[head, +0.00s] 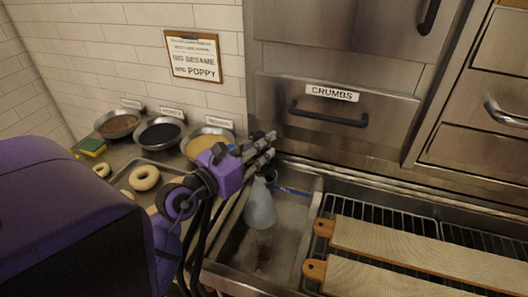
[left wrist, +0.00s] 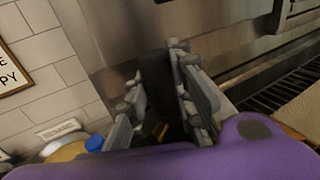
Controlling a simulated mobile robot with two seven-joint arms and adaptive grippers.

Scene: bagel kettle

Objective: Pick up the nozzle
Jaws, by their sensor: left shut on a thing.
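My left gripper (head: 264,147) is above the back left of the steel basin, in front of the crumbs drawer. In the left wrist view, its fingers (left wrist: 160,105) close from both sides on a dark, upright piece (left wrist: 156,85), which I take to be the nozzle. A small brass-yellow bit shows low between the fingers. In the head view, the fingers hide most of the held piece. A pale, flared, bottle-like thing (head: 260,207) with a dark top shows just below the gripper; I cannot tell whether it joins the held piece. My right gripper is not in view.
The crumbs drawer (head: 322,116) is close behind the gripper. Wooden boards (head: 415,250) lie on the rack at right. Bowls (head: 160,134) and a bagel tray (head: 160,163) are at left. A blue item (head: 295,191) lies at the basin's back.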

